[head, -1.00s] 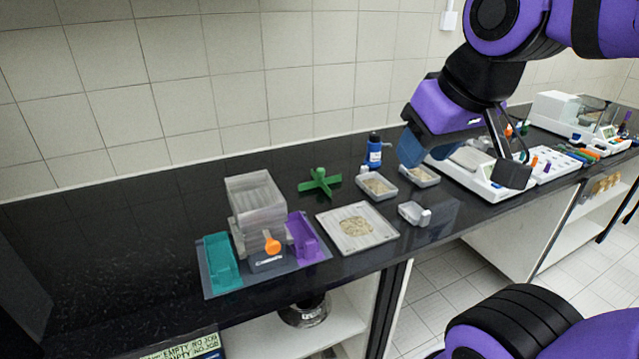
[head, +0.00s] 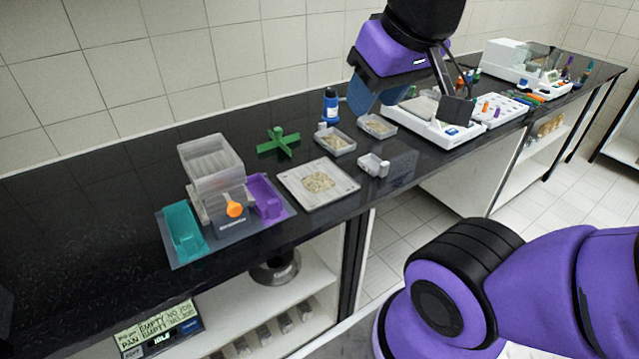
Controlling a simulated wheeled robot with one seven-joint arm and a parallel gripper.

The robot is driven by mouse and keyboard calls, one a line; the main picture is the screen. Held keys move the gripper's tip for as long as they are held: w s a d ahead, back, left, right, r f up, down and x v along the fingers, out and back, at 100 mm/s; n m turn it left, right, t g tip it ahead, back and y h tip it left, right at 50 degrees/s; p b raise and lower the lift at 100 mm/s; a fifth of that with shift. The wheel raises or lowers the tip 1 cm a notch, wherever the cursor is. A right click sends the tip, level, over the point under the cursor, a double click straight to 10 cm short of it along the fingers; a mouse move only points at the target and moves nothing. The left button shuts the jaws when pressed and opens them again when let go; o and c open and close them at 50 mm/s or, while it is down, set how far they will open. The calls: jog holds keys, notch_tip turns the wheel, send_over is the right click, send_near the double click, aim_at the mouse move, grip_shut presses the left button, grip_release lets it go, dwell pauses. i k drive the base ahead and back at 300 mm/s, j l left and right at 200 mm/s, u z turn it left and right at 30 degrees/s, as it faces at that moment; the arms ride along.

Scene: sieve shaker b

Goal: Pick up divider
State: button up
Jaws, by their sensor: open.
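The divider is most likely the green cross-shaped piece (head: 278,141). It lies on the black counter (head: 110,190) behind the flat tray with grain and to the right of the sieve shaker. My gripper (head: 410,103) is open and empty. It hangs above the counter well to the right of the green cross, over the area of the small trays and the white scale. Nothing covers the green cross.
The sieve shaker (head: 212,172) stands between a teal bin (head: 183,232) and a purple bin (head: 266,195). A flat grain tray (head: 340,176), small trays (head: 336,147) and a blue bottle (head: 331,106) stand nearby. A white scale (head: 440,128) is at right. The counter's left part is clear.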

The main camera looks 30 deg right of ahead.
aim_at(278, 141)
jog(key=i+l, duration=0.75)
jog(key=l, duration=0.15)
